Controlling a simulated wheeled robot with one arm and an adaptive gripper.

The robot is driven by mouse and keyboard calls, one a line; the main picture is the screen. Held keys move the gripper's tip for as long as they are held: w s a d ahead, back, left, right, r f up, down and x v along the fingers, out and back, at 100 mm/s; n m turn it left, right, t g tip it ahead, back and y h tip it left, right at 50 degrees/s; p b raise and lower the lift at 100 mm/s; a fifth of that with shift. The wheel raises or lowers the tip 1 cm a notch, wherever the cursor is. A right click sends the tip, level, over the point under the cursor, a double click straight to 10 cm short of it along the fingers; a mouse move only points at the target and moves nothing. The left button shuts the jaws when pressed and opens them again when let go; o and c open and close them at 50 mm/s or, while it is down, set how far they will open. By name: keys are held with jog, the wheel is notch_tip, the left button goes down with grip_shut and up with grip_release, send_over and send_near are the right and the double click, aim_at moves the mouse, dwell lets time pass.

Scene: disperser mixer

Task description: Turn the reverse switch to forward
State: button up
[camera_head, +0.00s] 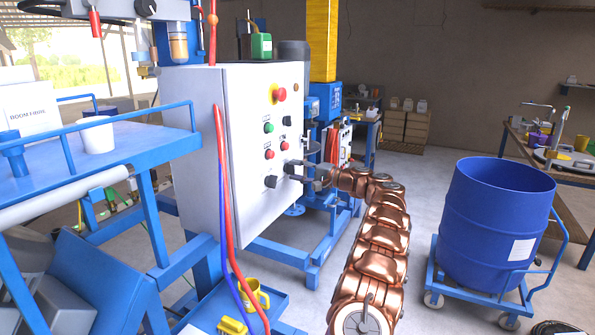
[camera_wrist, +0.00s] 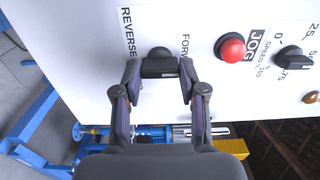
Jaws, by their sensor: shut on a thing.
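The reverse switch (camera_wrist: 158,52) is a black rotary knob on a white panel. In the wrist view it sits between the printed words REVERSE at left and FORWARD at right, which is partly covered. My gripper (camera_wrist: 160,76) is shut on its bar-shaped handle, one finger on each side. In the head view my gripper (camera_head: 298,169) reaches from the right to the lower part of the white control cabinet's front (camera_head: 255,210). There the gripper hides most of the switch. The knob's exact pointing direction is hard to tell.
Next to the switch are a red JOG button (camera_wrist: 230,47) and a black speed knob (camera_wrist: 293,58). A red mushroom button (camera_head: 279,94) is higher on the panel. Red and blue hoses (camera_head: 226,200) hang on the cabinet's left side. A blue drum (camera_head: 497,220) stands right of my arm.

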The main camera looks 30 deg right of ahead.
jog(key=o, duration=1.1)
jog(key=shift+o, duration=0.2)
jog(key=shift+s+d, duration=0.1)
jog(key=v, duration=1.2)
jog(key=shift+f, duration=0.1)
